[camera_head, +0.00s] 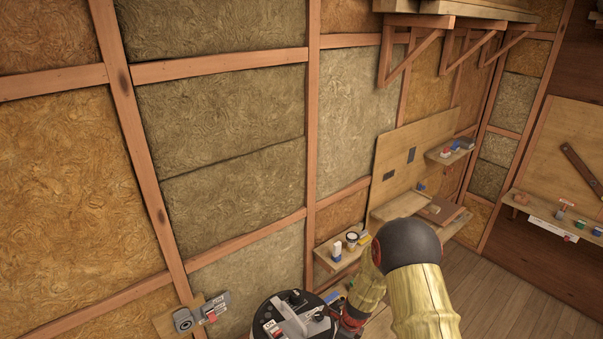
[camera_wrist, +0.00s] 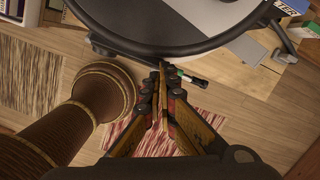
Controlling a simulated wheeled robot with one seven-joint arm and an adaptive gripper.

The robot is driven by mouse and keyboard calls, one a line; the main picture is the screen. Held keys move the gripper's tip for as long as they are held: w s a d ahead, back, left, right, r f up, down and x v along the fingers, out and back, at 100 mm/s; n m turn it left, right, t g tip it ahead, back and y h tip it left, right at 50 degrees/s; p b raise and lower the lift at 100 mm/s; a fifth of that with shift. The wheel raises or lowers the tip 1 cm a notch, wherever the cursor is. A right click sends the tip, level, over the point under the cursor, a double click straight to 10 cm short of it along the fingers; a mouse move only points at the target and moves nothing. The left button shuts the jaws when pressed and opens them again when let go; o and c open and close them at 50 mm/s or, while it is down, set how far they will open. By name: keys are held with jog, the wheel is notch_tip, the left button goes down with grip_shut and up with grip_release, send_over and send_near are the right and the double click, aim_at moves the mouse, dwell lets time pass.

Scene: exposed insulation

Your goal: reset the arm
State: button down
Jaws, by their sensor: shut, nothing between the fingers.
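My gripper (camera_wrist: 162,72) shows in the wrist view, its two long fingers together at the tips with nothing between them. It points toward a dark curved rim (camera_wrist: 180,48), and I cannot tell whether the tips touch it. A small dark and green item (camera_wrist: 192,79) shows just right of the fingertips. In the head view my arm (camera_head: 415,270) rises at the lower middle with its dark round joint on top. My gripper is not clearly seen there.
A small wall shelf (camera_head: 334,260) with several little items is left of my arm. Another shelf (camera_head: 450,152) is on the wall behind, and a longer one (camera_head: 550,218) is at the right. Plank floor (camera_head: 520,290) lies open at the lower right. A brown ribbed drum-like object (camera_wrist: 70,115) stands left of my gripper.

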jog(key=s+a+n+g, duration=0.1)
jog(key=s+n+g, duration=0.1)
jog(key=s+n, duration=0.45)
jog(key=s+d+r+n+b, duration=0.2)
jog(key=s+r+n+b, duration=0.8)
jog(key=r+n, duration=0.5)
jog(key=s+d+r+n+t+h+b, duration=0.1)
jog(key=s+r+t+b, duration=0.2)
jog(key=s+b, duration=0.3)
jog(key=s+d+r+n+t+b, duration=0.1)
jog(key=s+d+r+t+b, duration=0.1)
jog(key=s+b, duration=0.4)
jog(key=r+t+b, duration=0.1)
jog(key=b, duration=0.4)
jog(key=shift+d+t+h, duration=0.25)
jog(key=shift+t+h, duration=0.05)
jog(key=shift+h, duration=0.1)
jog(key=shift+r, duration=0.15)
